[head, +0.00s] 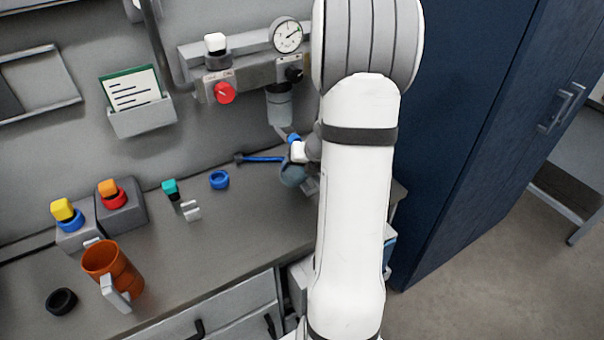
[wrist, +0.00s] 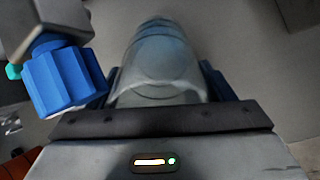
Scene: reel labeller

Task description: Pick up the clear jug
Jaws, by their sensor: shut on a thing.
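The clear jug (wrist: 158,62) shows in the wrist view as a bluish see-through body between the blue fingers of my gripper (wrist: 158,88). My gripper is shut on it. In the head view the jug (head: 291,173) shows only in part, low over the right end of the bench, beside my white arm. My arm hides the rest of it and most of my gripper. I cannot tell whether the jug's base touches the bench.
A blue-handled tool (head: 262,159) and a blue ring (head: 219,180) lie on the bench (head: 215,235) left of the jug. A gauge (head: 286,36) and a grey cup-shaped part (head: 279,104) are on the wall above. An orange mug (head: 112,268) stands at the front left.

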